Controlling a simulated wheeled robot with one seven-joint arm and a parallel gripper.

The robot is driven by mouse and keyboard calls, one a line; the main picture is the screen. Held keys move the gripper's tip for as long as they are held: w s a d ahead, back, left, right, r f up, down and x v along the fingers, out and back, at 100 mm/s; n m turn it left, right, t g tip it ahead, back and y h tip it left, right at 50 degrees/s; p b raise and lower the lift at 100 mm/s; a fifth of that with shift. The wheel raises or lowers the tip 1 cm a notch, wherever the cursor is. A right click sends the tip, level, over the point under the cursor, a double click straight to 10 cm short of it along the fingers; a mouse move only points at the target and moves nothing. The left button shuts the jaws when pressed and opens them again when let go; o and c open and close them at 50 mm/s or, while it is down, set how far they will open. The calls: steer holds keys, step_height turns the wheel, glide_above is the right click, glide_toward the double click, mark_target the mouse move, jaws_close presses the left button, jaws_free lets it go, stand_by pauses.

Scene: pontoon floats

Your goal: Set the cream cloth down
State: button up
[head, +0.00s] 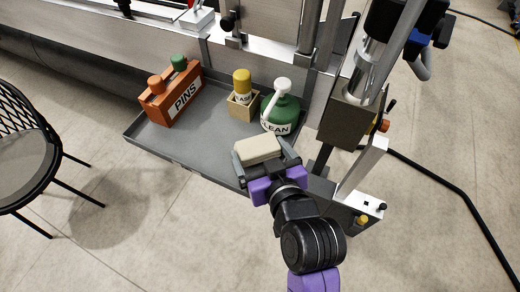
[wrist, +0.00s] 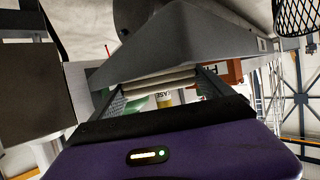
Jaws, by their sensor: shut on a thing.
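The cream cloth (head: 258,149) is a folded, flat block between the fingers of my gripper (head: 268,162). In the head view it shows over the front right part of the grey tray (head: 205,158); I cannot tell whether it touches the tray. In the wrist view the cloth (wrist: 158,81) is a pale layered band between the two fingers of my gripper (wrist: 158,88). My gripper is shut on it.
On the tray stand an orange PINS box (head: 174,94), a yellow-capped bottle in a small wooden box (head: 243,103), and a green CLEAN bottle (head: 281,112). The tray's left front is clear.

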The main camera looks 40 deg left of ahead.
steer(key=shift+d+f+b, duration=0.1)
steer(key=shift+f+b, duration=0.3)
steer(key=shift+f, duration=0.3)
steer(key=o, duration=1.1)
steer(key=shift+f, duration=0.15)
steer(key=shift+r, duration=0.2)
steer(key=v, duration=0.8)
steer(key=r+v, duration=0.1)
steer(key=v, duration=0.3)
steer(key=shift+r, duration=0.15)
